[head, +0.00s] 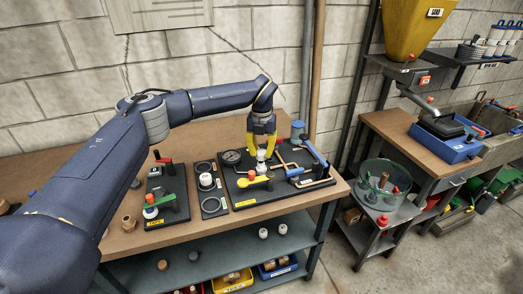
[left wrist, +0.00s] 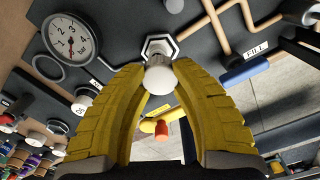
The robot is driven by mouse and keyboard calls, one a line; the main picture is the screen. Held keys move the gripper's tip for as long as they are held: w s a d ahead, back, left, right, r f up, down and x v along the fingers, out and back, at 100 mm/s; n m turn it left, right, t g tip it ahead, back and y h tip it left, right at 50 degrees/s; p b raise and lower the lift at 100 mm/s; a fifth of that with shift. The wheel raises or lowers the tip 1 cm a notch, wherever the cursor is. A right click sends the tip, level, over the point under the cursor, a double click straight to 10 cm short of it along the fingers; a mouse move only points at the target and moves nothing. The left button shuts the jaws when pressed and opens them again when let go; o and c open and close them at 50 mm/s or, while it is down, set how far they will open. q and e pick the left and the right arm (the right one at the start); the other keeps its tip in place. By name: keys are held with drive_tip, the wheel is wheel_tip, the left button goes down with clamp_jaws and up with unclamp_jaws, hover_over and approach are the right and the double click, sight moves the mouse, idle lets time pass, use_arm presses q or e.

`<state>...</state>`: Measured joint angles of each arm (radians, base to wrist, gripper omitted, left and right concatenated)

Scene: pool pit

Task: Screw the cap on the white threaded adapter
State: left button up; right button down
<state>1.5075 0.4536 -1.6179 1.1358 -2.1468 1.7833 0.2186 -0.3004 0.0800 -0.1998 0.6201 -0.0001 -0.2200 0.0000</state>
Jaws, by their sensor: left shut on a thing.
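My left gripper (head: 262,146) reaches down over the large black board (head: 285,199) on the bench. Its yellow fingers are shut on a white round cap (left wrist: 160,80), seen between the fingertips (left wrist: 159,70) in the left wrist view. The white hexagonal adapter (left wrist: 158,42) is directly beyond the cap, in line with it. The cap appears to meet the adapter, but the fingers and cap hide the threads, so I cannot tell how far it is engaged. In the head view the white fitting (head: 261,157) shows just below the fingertips. My right gripper is not in view.
A narrow tray (head: 213,207) and a smaller valve board (head: 166,216) lie further left.

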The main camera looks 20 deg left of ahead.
sight(262, 163)
use_arm(q)
drive_tip(key=shift+f, duration=1.35)
idle(1.2)
drive_tip(key=shift+f, duration=0.1)
drive_tip(key=shift+c, duration=0.3)
drive_tip(key=shift+f, duration=0.25)
clamp_jaws()
drive_tip(key=shift+s+f, duration=0.1)
drive_tip(key=shift+d+f, duration=0.15)
drive_tip(key=shift+f, duration=0.05)
idle(0.4)
drive_tip(key=shift+f, duration=0.35)
idle(1.9)
drive_tip(key=o, duration=1.5)
unclamp_jaws()
drive_tip(key=shift+c, duration=0.2)
